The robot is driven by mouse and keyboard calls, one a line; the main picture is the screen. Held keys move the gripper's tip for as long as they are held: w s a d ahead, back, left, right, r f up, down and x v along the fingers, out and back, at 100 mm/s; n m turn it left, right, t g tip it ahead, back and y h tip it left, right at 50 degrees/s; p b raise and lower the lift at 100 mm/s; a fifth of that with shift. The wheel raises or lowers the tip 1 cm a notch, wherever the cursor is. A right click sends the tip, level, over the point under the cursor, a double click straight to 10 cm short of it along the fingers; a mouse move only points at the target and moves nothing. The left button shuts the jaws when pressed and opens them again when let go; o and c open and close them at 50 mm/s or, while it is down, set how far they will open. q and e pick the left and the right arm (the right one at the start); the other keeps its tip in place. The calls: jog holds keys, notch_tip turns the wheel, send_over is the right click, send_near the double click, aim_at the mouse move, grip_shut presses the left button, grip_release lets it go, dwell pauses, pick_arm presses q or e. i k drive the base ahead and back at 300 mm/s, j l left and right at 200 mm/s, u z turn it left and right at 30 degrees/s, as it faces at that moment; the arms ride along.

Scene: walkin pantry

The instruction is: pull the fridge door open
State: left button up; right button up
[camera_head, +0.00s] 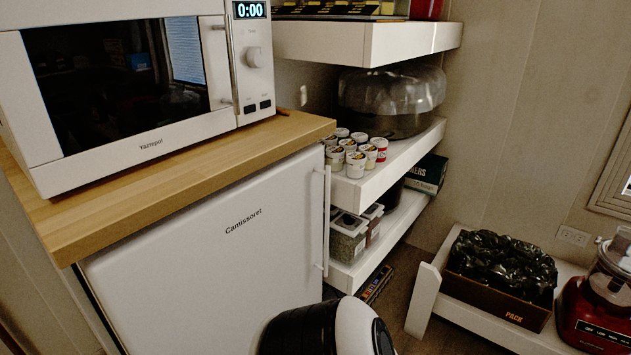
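The white fridge (200,270) stands under a wooden countertop (180,180). Its door front carries the name "Camissoret" and looks shut. The fridge's slim vertical white handle (326,222) runs along the right edge of the door, and nothing is touching it. A rounded black and white part, which looks like one of my arm links, covers the lower right of the door. Neither of my grippers is in view.
A white microwave (130,85) sits on the countertop. White shelves with small jars (355,162) and containers (347,238) stand just right of the handle. A low white shelf at right holds a carton (500,280) and a red food processor (600,300). Some dark floor (405,285) shows between.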

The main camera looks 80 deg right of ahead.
aim_at(202, 278)
jog(key=k+z, duration=0.15)
jog(key=z, duration=1.85)
jog(key=l+z, duration=0.2)
jog(key=l, duration=1.65)
jog(key=i, duration=0.05)
